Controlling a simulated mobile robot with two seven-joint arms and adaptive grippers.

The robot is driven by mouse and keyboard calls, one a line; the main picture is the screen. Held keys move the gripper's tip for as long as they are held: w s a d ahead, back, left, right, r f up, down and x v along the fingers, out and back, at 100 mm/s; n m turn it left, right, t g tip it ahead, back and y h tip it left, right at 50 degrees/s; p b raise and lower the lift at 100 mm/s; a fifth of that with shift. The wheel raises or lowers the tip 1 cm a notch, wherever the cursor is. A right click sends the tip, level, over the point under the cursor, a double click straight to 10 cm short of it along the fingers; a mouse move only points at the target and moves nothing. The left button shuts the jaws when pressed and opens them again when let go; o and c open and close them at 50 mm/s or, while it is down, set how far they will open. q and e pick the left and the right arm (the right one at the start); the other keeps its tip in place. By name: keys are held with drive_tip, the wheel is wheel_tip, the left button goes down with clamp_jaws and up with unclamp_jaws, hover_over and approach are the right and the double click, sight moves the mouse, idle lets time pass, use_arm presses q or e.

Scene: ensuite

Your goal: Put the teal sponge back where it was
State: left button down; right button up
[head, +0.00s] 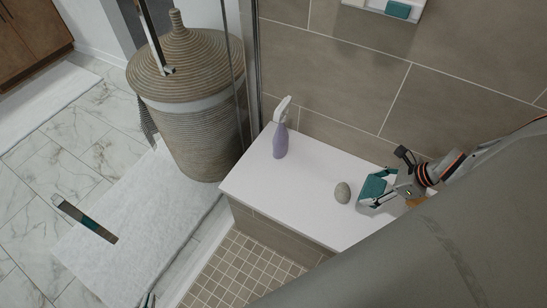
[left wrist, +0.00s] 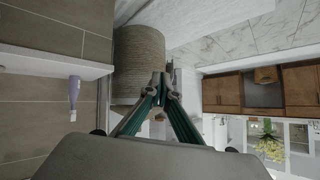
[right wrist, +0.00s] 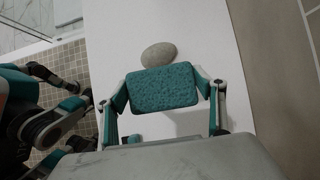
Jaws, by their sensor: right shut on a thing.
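The teal sponge (head: 373,187) is held by my right gripper (head: 378,189) over the right part of the white bench top (head: 306,187). In the right wrist view the sponge (right wrist: 162,90) sits between the two fingers, which press on its short sides. I cannot tell whether the sponge touches the bench. A grey-green stone (head: 342,193) lies just left of the sponge, and in the right wrist view the stone (right wrist: 159,55) is just beyond it. My left gripper (left wrist: 160,82) is shut and empty in the left wrist view, away from the bench.
A purple spray bottle (head: 281,132) stands at the bench's back left. A small white wall shelf (head: 375,7) holds another teal block (head: 398,9). A lidded wicker basket (head: 190,95) stands left of the bench. Bare bench top lies between bottle and stone.

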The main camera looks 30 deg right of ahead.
drive_tip(key=shift+w+a+r+m, duration=0.1)
drive_tip(key=shift+w+m, duration=0.05)
drive_tip(key=shift+w, duration=0.5)
drive_tip(key=shift+w+a+r+m, duration=0.1)
drive_tip(key=shift+w+m, duration=0.05)
drive_tip(key=shift+w, duration=0.45)
drive_tip(key=w+a+r+m+h+p, duration=0.1)
drive_tip(key=w+a+r+p, duration=0.15)
drive_tip(key=w+a, duration=0.7)
drive_tip(key=w+a+r+p, duration=0.1)
drive_tip(key=w+a+r, duration=0.3)
drive_tip(key=w+a, duration=0.6)
drive_tip(key=w+a+r+n+y+p, duration=0.1)
drive_tip(key=w+a+r, duration=0.1)
drive_tip(key=a+r, duration=0.15)
drive_tip(key=w+a+r+n, duration=0.1)
drive_tip(key=w+a+r, duration=0.15)
drive_tip(key=a, duration=0.25)
wheel_tip(320, 180, down, 16)
drive_tip(key=b, duration=0.3)
drive_tip(key=shift+w+a+r, duration=0.15)
drive_tip(key=shift+r, duration=0.1)
drive_tip(key=shift+f, duration=0.4)
wheel_tip(320, 180, down, 4)
drive_tip(key=shift+f+b, duration=0.1)
drive_tip(key=shift+b, duration=0.55)
drive_tip(key=shift+f, duration=0.2)
drive_tip(key=o, duration=0.9)
drive_tip(key=shift+o, duration=0.6)
